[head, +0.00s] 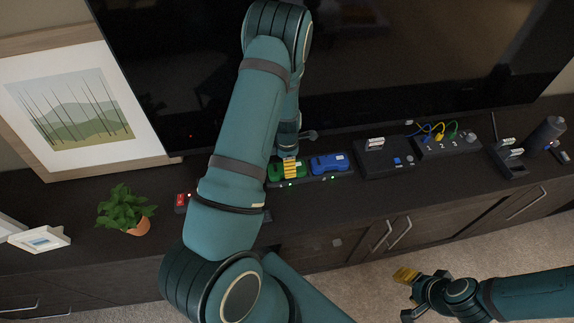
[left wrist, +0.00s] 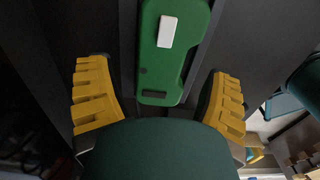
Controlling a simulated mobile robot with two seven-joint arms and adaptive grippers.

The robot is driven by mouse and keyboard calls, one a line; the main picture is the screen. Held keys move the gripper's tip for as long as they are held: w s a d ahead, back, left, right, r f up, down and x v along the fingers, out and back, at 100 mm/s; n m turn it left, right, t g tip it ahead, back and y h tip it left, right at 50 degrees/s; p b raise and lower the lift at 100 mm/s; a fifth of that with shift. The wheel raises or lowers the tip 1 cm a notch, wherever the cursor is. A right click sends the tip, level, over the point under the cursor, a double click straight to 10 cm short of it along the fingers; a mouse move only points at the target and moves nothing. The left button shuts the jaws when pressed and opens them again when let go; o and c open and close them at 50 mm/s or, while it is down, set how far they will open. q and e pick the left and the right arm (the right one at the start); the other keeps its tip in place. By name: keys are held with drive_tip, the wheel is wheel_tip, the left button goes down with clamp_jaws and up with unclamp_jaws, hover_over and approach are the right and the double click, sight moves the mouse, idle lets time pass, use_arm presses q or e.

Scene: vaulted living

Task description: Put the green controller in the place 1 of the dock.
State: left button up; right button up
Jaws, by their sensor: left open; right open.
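The green controller (head: 275,170) lies in a black holder on the cabinet, to the left of a blue controller (head: 330,163). In the left wrist view the green controller (left wrist: 160,70) has a white label and lies between the yellow fingers. My left gripper (head: 290,168) is open, over the green controller, with a finger on each side and visible gaps. My right gripper (head: 408,277) is open and empty, in front of the cabinet at lower right. A black unit numbered 1, 2, 3 (head: 447,146) stands further right. My left arm hides part of the cabinet top.
A potted plant (head: 125,209) and a framed picture (head: 70,105) stand at left. A small box with a red light (head: 183,203) is beside my arm. The television (head: 400,60) stands behind.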

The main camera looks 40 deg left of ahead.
use_arm(q)
wheel_tip(320, 180, up, 9)
drive_tip(key=p, duration=0.2)
drive_tip(key=s+d+f+m+h, duration=0.1)
drive_tip(key=s+d+m, duration=0.2)
drive_tip(key=d+m, duration=0.5)
drive_tip(key=s+d+f+m+t+h, duration=0.1)
drive_tip(key=s+d+f+m, duration=0.1)
drive_tip(key=d+m, duration=0.7)
drive_tip(key=s+d+f+m+t+h, duration=0.1)
drive_tip(key=s+d+m, duration=0.3)
drive_tip(key=d+m, duration=0.5)
drive_tip(key=shift+s+d+f+h, duration=0.2)
drive_tip(key=shift+s+d+h, duration=0.2)
drive_tip(key=shift+d, duration=0.8)
drive_tip(key=shift+s+f+b, duration=0.1)
drive_tip(key=shift+f+b, duration=0.2)
drive_tip(key=shift+b, duration=0.2)
